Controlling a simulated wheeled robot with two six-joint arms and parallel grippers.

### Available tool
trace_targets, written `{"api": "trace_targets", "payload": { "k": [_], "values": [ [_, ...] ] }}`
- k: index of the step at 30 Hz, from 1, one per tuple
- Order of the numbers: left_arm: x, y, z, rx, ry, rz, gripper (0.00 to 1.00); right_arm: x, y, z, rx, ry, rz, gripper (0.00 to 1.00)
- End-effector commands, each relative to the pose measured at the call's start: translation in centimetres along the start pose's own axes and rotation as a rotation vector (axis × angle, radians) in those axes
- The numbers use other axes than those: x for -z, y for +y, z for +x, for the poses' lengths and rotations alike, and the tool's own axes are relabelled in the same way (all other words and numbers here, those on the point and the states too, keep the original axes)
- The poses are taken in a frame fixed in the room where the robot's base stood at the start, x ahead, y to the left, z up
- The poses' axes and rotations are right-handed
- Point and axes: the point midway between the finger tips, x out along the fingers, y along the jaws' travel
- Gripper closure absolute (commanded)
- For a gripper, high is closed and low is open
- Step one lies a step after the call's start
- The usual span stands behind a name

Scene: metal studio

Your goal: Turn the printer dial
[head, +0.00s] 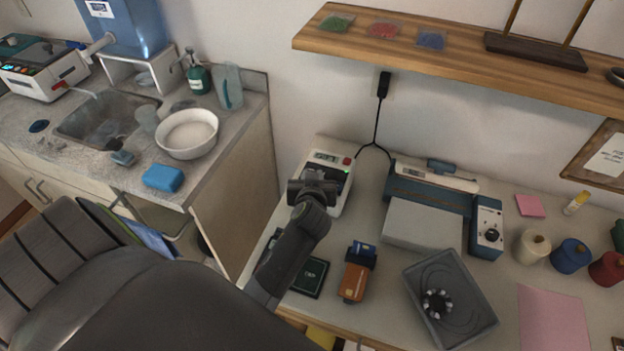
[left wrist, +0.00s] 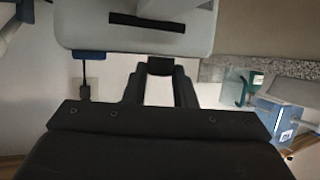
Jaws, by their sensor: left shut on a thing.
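A small white printer (head: 325,158) with a display and a red button stands on the desk against the wall. My left gripper (head: 316,187) is at the near part of it and hides part of its front. In the left wrist view the pale printer body with a black slot (left wrist: 147,22) fills the top. There my left gripper (left wrist: 160,68) has its fingers at the printer's edge, shut on a small dark part. It seems to be the printer's dial, but the fingers hide most of it. My right gripper is not in view.
A blue and grey machine (head: 428,222) with a black knob stands right of the printer. An orange and blue tool (head: 354,279), a dark booklet (head: 311,277) and a grey tray (head: 470,325) lie nearer. A wooden shelf (head: 470,62) hangs above. The sink counter (head: 232,128) is left.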

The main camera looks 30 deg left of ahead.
Motion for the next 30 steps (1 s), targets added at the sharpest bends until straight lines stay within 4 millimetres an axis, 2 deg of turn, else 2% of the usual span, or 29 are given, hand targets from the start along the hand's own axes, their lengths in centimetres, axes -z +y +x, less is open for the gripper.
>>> {"api": "trace_targets", "payload": {
  "k": [10,11,16,30],
  "values": [
    [-0.17,-0.03,-0.01,0.004,-0.005,-0.002,0.99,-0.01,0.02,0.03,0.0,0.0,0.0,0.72],
    [-0.17,-0.03,-0.01,0.004,-0.005,-0.002,0.75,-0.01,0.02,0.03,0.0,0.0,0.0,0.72],
    [-0.12,-0.02,-0.01,0.003,-0.004,-0.002,0.54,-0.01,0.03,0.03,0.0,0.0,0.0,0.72],
    [0.47,0.13,-0.11,-0.001,-0.001,0.0,0.54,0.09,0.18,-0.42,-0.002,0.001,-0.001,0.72]
  ]
}}
